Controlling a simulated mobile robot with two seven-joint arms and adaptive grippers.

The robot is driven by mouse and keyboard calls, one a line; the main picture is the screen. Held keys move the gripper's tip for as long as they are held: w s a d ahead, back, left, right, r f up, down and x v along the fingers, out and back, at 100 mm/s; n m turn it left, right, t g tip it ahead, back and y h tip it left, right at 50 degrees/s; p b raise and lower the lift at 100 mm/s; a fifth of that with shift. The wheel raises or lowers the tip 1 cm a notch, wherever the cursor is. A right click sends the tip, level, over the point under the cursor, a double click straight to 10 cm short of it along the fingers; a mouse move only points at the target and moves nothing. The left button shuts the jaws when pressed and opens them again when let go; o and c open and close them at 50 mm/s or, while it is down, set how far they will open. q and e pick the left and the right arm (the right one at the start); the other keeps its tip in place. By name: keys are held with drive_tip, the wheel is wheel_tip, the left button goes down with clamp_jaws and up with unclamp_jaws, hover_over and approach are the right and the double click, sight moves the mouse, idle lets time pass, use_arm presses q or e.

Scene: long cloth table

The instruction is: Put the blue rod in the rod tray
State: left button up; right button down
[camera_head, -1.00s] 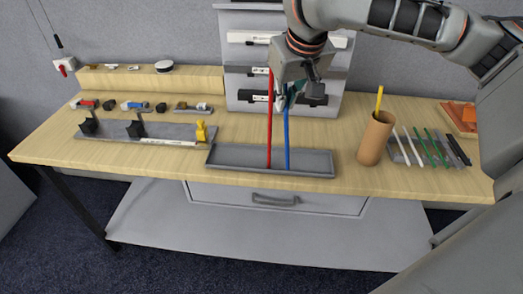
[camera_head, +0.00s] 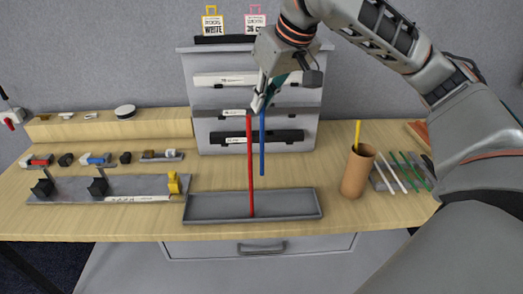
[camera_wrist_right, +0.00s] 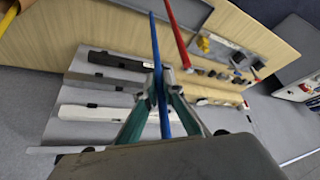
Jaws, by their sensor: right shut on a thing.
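My right gripper (camera_head: 258,103) is shut on the upper part of the blue rod (camera_head: 262,145), which hangs upright. Its lower end appears just above the far rim of the long grey tray (camera_head: 205,212) in the head view. The upright red rod (camera_head: 250,165) is just left of it, with its lower end over the tray floor. The right wrist view shows the gripper's fingers (camera_wrist_right: 160,98) closed around the blue rod (camera_wrist_right: 156,45), with the red rod (camera_wrist_right: 178,38) beside it. My left gripper is not in view.
A cardboard cup (camera_head: 357,172) with a yellow stick stands to the right. Several white, green and dark sticks (camera_head: 402,170) lie beyond it. A grey drawer cabinet (camera_head: 250,65) stands behind the rods. A grey fixture strip (camera_head: 125,186) lies at left.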

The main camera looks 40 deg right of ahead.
drive_tip(key=shift+f+b, duration=1.75)
drive_tip(key=shift+f, duration=4.75)
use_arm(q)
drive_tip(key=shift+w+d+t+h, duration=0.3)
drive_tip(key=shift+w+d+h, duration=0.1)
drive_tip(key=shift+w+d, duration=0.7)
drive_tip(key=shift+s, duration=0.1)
use_arm(e)
drive_tip(key=c, duration=2.4)
unclamp_jaws()
drive_tip(key=shift+c, duration=0.2)
